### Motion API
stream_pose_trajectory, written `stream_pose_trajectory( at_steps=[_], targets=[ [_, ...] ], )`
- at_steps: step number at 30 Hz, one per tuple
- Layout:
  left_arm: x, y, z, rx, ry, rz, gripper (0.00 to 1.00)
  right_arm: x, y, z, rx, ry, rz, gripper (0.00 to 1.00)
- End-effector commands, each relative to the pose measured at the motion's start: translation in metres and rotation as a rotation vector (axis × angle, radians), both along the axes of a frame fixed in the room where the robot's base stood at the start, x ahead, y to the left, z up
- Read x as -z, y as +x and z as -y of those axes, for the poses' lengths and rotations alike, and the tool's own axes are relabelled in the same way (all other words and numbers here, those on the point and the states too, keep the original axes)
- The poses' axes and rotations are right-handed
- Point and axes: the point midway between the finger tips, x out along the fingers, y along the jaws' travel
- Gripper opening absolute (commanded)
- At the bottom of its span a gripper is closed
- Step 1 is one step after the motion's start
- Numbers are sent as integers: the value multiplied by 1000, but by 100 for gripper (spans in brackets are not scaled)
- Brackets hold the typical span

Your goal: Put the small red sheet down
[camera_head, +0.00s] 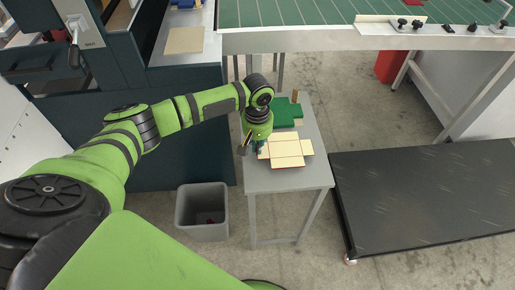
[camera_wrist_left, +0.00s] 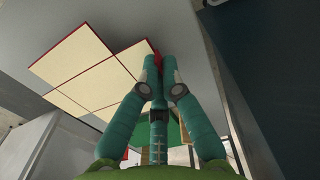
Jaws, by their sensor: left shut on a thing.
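The small red sheet (camera_head: 286,150) is a flat cross-shaped blank with a cream upper face, creases and thin red edges. It is over the small grey table (camera_head: 262,180), roughly level; I cannot tell whether it touches the top. It fills the upper left of the left wrist view (camera_wrist_left: 85,70). My left gripper (camera_head: 260,147) is at the sheet's left side. In the left wrist view, its teal fingers (camera_wrist_left: 160,62) are closed together on a red edge of the sheet, and the fingertips partly hide this edge. My right gripper is not in view.
A green sheet (camera_head: 287,112) lies behind on the same table, with a small tan upright piece (camera_head: 295,96) at its far side. A grey bin (camera_head: 202,212) stands at the table's left, a dark low platform (camera_head: 430,195) at its right. A dark cabinet stands left.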

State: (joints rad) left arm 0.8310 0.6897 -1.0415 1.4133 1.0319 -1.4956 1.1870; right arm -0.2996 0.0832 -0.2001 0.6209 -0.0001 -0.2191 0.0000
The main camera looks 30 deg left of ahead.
Motion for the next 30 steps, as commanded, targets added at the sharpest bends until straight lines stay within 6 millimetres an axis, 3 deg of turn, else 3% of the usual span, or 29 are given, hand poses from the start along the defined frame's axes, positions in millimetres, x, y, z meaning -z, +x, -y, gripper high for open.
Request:
stream_pose_trajectory(
  at_steps=[5, 16, 17, 18, 19, 30],
  targets=[
    [19, 0, 1, -1, 0, 0, 0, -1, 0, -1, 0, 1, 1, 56],
    [24, 0, 1, -1, -1, 1, 0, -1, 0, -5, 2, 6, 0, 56],
    [24, 0, 1, 0, 0, 1, 10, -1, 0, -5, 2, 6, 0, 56],
    [24, 0, 1, 0, 0, 1, 26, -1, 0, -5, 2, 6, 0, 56],
    [24, 0, 1, 0, 0, 1, 29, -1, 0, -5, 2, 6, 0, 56],
    [20, 1, 0, 0, 0, 2, 29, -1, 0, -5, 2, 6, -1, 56]
  ],
)
